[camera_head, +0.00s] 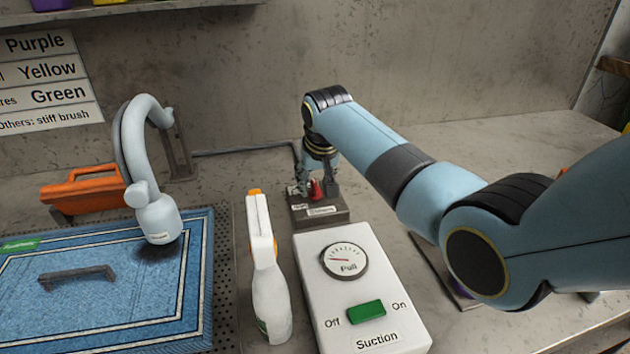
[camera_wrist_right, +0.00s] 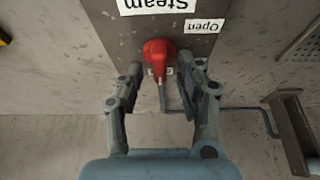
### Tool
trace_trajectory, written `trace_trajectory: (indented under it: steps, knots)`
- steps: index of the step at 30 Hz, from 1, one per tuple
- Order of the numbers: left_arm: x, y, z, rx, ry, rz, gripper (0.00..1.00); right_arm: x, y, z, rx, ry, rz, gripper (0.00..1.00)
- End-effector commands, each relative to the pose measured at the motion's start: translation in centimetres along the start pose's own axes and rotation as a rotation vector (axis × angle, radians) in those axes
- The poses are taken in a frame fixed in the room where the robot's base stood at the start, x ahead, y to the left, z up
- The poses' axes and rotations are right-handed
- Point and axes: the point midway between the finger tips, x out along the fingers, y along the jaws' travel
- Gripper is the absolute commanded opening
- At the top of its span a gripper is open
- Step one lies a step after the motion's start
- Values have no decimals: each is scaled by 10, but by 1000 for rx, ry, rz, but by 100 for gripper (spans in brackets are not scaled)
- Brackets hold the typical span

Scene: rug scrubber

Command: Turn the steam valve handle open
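The red steam valve handle (camera_head: 316,190) sits on a dark valve box (camera_head: 333,216) at the back middle of the table, partly hidden by my right gripper. In the right wrist view the red handle (camera_wrist_right: 158,52) shows whole, with upside-down "Steam" (camera_wrist_right: 157,4) and "Open" (camera_wrist_right: 203,26) labels on the box. My right gripper (camera_head: 316,188) points down at the handle. In the wrist view its fingers (camera_wrist_right: 165,78) are apart, one on each side of the handle, with gaps showing. My left gripper is not in view.
A white suction box (camera_head: 380,335) and a white spray bottle (camera_head: 270,300) stand in front of the valve. At left are a blue rug (camera_head: 110,315), a curved pale hose with nozzle (camera_head: 158,215) and an orange-handled brush (camera_head: 85,190).

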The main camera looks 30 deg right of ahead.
Motion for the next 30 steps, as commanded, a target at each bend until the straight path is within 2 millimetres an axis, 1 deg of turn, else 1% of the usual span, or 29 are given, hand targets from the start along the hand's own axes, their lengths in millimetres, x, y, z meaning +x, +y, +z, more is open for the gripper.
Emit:
trace_trajectory:
  steps: [4,12,13,23,30]
  knots:
    - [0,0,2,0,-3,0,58,0,0,0,0,0,0,37]
    - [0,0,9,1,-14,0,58,0,1,0,0,0,2,1]
    - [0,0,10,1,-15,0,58,0,1,0,-1,0,3,0]
    - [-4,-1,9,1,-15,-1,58,-1,3,0,-28,0,-5,0]
    - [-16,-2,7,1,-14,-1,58,-2,4,-1,-142,0,-50,0]
